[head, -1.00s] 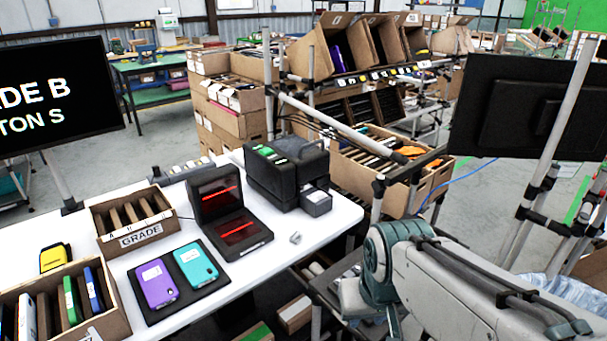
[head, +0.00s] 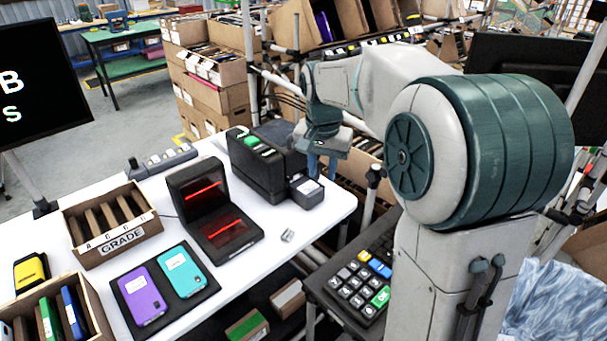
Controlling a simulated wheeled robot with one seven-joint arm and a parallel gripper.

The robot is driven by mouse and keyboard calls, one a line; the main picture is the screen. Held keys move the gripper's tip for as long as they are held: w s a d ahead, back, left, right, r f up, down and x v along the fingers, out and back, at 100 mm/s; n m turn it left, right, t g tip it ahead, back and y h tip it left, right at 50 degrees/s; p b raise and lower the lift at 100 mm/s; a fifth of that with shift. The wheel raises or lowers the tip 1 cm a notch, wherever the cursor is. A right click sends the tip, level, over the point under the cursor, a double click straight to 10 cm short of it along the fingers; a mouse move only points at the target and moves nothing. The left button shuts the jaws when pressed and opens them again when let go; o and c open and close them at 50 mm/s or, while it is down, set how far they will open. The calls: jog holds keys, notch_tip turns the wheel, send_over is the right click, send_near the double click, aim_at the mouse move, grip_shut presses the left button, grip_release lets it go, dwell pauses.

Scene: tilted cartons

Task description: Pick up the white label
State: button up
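A small whitish-grey piece (head: 288,236) lies on the white table near its right edge, in front of the black printer-like machine (head: 262,170). It may be the white label, but it is too small to tell for sure. My gripper (head: 322,166) hangs above and beyond the table's right end, beside the machine, with its fingers pointing down. The fingers look apart with nothing between them. The gripper is clear of the small piece.
A black scanner (head: 230,238) with red lines stands left of the small piece. Purple (head: 143,295) and teal (head: 183,270) devices lie on a dark mat. A GRADE carton (head: 122,243) stands behind them. A keypad (head: 362,283) is right of the table.

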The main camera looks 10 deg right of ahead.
jog(key=w+m+p, duration=0.2)
jog(key=w, duration=0.7)
jog(key=m+g+p, duration=0.1)
jog(key=m, duration=0.2)
send_over(310, 187)
notch_tip(310, 187, down, 4)
jog(key=shift+y, duration=0.3)
jog(key=f, duration=0.4)
jog(key=f+p, duration=0.1)
jog(key=f, duration=0.3)
jog(key=shift+w+a+f, duration=0.1)
jog(key=shift+a, duration=0.1)
jog(key=shift+s+d+f+p, duration=0.1)
jog(key=shift+f+p, duration=0.45)
jog(key=shift+f, duration=0.8)
jog(key=shift+s+d+f+p, duration=0.1)
jog(key=shift+f+p, duration=0.45)
jog(key=shift+f, duration=0.8)
grip_shut()
